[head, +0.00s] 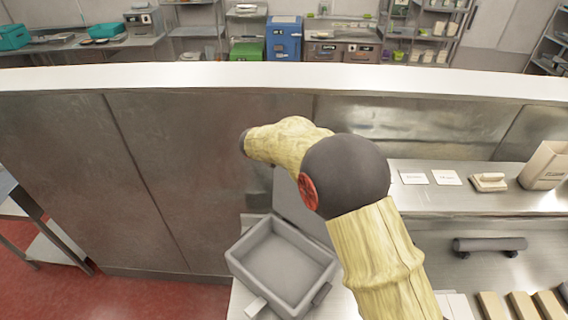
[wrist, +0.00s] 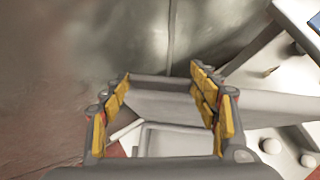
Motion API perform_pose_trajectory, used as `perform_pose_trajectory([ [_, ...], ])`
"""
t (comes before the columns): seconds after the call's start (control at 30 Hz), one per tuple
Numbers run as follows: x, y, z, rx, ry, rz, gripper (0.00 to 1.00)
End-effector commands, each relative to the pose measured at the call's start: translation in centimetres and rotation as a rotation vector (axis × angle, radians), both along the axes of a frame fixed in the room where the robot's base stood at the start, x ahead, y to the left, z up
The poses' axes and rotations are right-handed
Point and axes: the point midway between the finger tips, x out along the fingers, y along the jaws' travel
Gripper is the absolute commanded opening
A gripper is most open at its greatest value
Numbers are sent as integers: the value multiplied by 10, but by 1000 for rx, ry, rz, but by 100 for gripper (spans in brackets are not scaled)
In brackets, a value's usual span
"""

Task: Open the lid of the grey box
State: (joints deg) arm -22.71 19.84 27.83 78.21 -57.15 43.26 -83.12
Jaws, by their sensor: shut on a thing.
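The grey box (head: 238,262) stands on the counter in the head view, its empty inside showing. Its grey lid (head: 296,208) is raised at the back edge, tilted up and partly hidden by my arm. In the wrist view, the lid (wrist: 165,102) lies between the yellow-padded fingers of my gripper (wrist: 160,80), which is shut on it with the fingers wide apart. Part of the box (wrist: 180,142) shows below the lid there. My gripper is mostly hidden behind my arm in the head view.
A steel partition (head: 190,170) with a white top stands behind the box. To the right, a shelf (head: 480,203) carries white cards, a beige block and a beige container (head: 545,165). A dark grey handled object (head: 489,244) and several tan blocks lie in front of it.

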Motion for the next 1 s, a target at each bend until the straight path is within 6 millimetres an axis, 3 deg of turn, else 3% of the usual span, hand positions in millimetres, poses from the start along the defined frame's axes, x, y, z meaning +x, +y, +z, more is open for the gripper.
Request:
perform_pose_trajectory([
  [0.6, 9, -7, 3, -2, -6, -1, 14],
  [0.63, 9, -7, 3, -2, -6, -1, 62],
  [0.93, 7, -6, 1, -1, -2, -1, 79],
  [1.0, 7, -6, 0, -1, -2, -1, 79],
])
